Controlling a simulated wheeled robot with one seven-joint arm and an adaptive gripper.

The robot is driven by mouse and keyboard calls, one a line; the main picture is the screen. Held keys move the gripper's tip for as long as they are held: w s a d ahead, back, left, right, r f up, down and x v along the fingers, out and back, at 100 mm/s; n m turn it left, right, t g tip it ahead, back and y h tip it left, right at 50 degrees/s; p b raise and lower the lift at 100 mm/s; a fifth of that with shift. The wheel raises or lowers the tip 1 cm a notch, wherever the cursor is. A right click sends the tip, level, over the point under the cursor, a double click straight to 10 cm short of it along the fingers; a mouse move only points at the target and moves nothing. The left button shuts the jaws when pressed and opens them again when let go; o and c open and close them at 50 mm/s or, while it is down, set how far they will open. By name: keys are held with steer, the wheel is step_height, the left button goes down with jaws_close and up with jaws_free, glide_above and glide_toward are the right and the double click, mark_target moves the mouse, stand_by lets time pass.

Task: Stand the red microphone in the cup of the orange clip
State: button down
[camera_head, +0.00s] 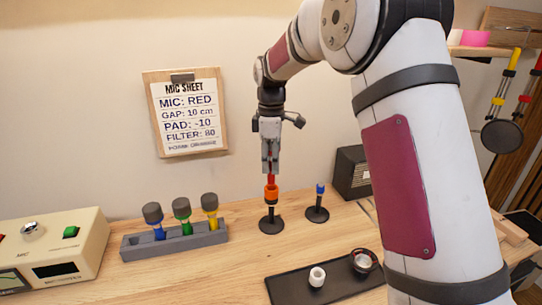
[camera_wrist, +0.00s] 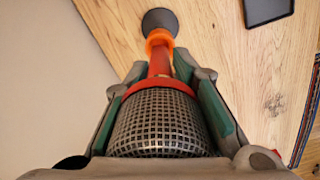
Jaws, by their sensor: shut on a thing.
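The red microphone (camera_head: 271,180) is upright, tail down, in my gripper (camera_head: 270,165). In the wrist view its dark mesh head (camera_wrist: 162,125) sits between the two fingers of my gripper (camera_wrist: 160,95), and its red body (camera_wrist: 160,62) points toward the clip. The orange clip (camera_head: 271,193) tops a black stand on the bench; it also shows in the wrist view (camera_wrist: 158,36). The red tail meets the orange cup in both views and looks lined up with it. How deep it sits in the cup is hidden.
A second stand with a blue clip (camera_head: 320,188) is close on the right. A grey rack (camera_head: 135,249) holds blue, green and yellow microphones on the left. A black tray (camera_head: 290,288) with a white cup (camera_head: 317,276) lies in front. A speaker box (camera_head: 350,172) stands behind.

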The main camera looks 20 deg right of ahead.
mark_target(271, 183)
steer(key=shift+f, duration=2.05)
steer(key=c, duration=1.2)
jaws_free()
steer(key=shift+r, duration=0.1)
step_height(271, 183, up, 11)
steer(key=shift+f, duration=0.1)
steer(key=shift+r, duration=0.5)
